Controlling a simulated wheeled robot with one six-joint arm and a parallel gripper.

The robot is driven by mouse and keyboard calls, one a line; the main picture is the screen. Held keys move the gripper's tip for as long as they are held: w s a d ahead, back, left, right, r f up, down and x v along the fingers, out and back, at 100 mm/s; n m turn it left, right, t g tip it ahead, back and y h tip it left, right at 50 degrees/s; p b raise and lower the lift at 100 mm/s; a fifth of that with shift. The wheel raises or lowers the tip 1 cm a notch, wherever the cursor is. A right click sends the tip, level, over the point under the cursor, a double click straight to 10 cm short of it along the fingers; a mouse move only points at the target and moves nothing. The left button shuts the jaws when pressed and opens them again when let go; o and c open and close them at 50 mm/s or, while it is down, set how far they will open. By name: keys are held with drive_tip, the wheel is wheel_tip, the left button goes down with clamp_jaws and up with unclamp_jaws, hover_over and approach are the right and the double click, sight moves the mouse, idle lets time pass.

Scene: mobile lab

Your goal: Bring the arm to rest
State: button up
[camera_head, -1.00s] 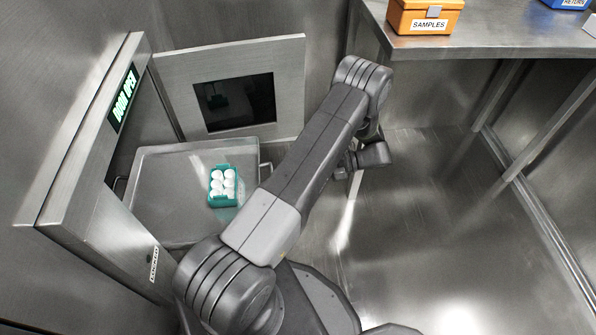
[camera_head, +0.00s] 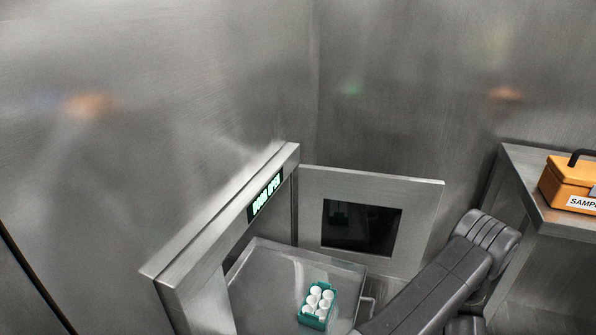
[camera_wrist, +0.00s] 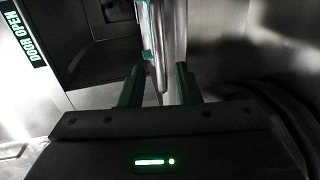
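My arm (camera_head: 440,285) reaches in from the bottom right in the head view, and its end is out of that picture. In the wrist view my gripper (camera_wrist: 160,88) shows two dark green fingers standing apart with a gap between them. Nothing is held between them. Beyond the fingers are a metal edge with a bit of teal and a dark window.
An open hatch door (camera_head: 372,222) with a dark window stands beside a frame whose sign (camera_head: 265,196) reads DOOR OPEN. A pulled-out metal tray (camera_head: 262,270) bears a teal rack (camera_head: 317,305) of white-capped vials. An orange SAMPLES case (camera_head: 572,184) sits on a metal shelf (camera_head: 530,165) at right.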

sight(370, 316)
drive_tip(key=x, duration=0.6)
drive_tip(key=shift+w+a+b, duration=0.1)
drive_tip(key=shift+a+b, duration=0.15)
drive_tip(key=shift+b, duration=0.1)
drive_tip(key=shift+r, duration=0.1)
